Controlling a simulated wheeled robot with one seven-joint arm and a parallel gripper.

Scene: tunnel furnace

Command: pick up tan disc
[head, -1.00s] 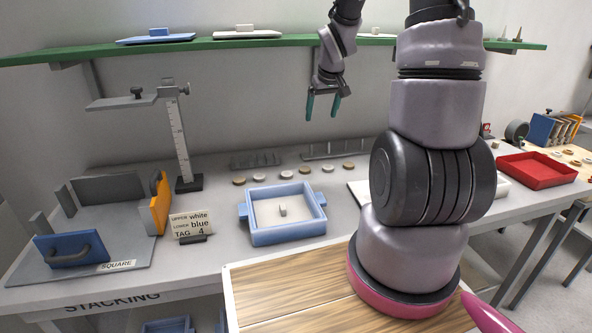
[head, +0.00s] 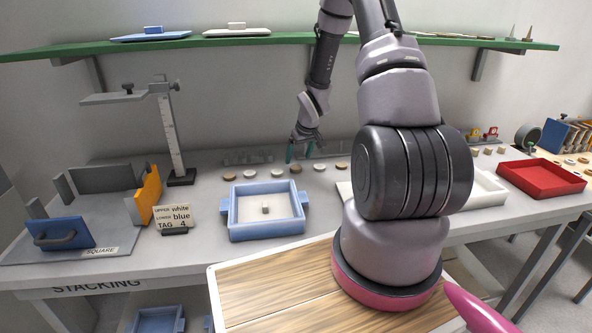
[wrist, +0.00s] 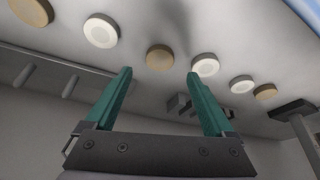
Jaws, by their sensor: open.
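Several small round discs, tan and white, lie in a row on the bench. In the wrist view, a tan disc (wrist: 159,58) appears between my fingertips, just beyond them. It also shows in the head view (head: 296,169), below my gripper (head: 299,157). Another tan disc (head: 229,177) lies at the row's left end and one (head: 341,166) at its right end. My gripper (wrist: 159,74) is open with its two green fingers apart, and nothing is between them. It hangs above the row; the exact height is unclear.
White discs (wrist: 205,66) lie beside the tan one. A blue-rimmed tray (head: 267,232) sits in front of the row, and a height gauge (head: 172,130) stands to the left. Racks with pegs (head: 248,158) are behind. A green shelf (head: 270,40) runs above. A red tray (head: 540,180) is at right.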

